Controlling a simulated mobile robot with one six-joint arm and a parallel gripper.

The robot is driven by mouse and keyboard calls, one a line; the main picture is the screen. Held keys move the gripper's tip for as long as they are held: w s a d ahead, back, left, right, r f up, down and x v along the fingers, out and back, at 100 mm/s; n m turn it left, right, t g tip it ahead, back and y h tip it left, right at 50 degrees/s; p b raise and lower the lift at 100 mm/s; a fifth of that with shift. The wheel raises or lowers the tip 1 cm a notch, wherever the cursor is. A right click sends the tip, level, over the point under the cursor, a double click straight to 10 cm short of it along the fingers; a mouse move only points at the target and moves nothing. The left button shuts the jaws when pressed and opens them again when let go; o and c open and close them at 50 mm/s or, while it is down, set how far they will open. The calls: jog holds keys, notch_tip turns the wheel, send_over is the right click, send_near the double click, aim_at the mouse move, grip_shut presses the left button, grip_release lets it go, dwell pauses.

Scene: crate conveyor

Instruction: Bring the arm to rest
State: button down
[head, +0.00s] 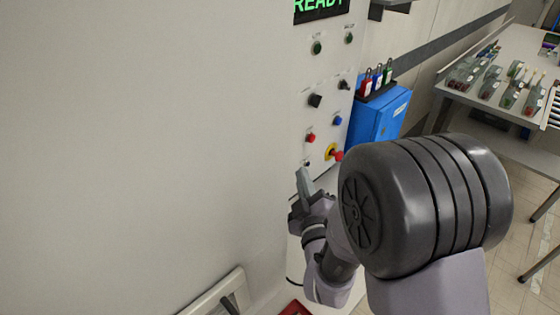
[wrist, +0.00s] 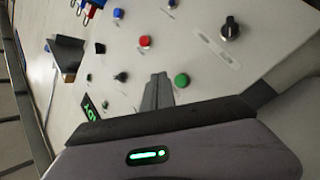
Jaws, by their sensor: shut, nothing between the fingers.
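My gripper (head: 304,182) is shut and empty, in front of the lower part of a pale control panel (head: 326,75) in the head view. My dark-ringed arm joint fills the right middle of that view. In the wrist view the closed fingers (wrist: 158,88) point toward the panel face. They appear beside a green button (wrist: 182,80) there. I cannot tell whether the fingertips touch the panel.
The panel carries a green READY display (head: 320,5), a red button (head: 310,138), a blue button (head: 338,120) and a red-and-yellow switch (head: 334,153). A blue box (head: 377,118) with padlocks above it stands behind. A table (head: 505,85) holds several small parts at right.

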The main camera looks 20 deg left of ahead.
dwell(0.4)
jog(key=w+d+r+m+h, duration=0.3)
jog(key=d+r+m+h, duration=0.15)
jog(key=d+m, duration=0.35)
jog(key=s+d+r+m+g+h, duration=0.2)
jog(key=s+d+m+g, duration=0.25)
jog(key=d, duration=0.65)
jog(key=s+d+m+g, duration=0.3)
jog(key=s+m, duration=0.1)
jog(key=s, duration=0.7)
jog(key=s+d+m+g, duration=0.3)
jog(key=s+d+m, duration=0.1)
jog(key=s, duration=0.7)
jog(key=shift+f+h, duration=0.15)
jog(key=shift+h, duration=0.3)
jog(key=shift+s, duration=0.1)
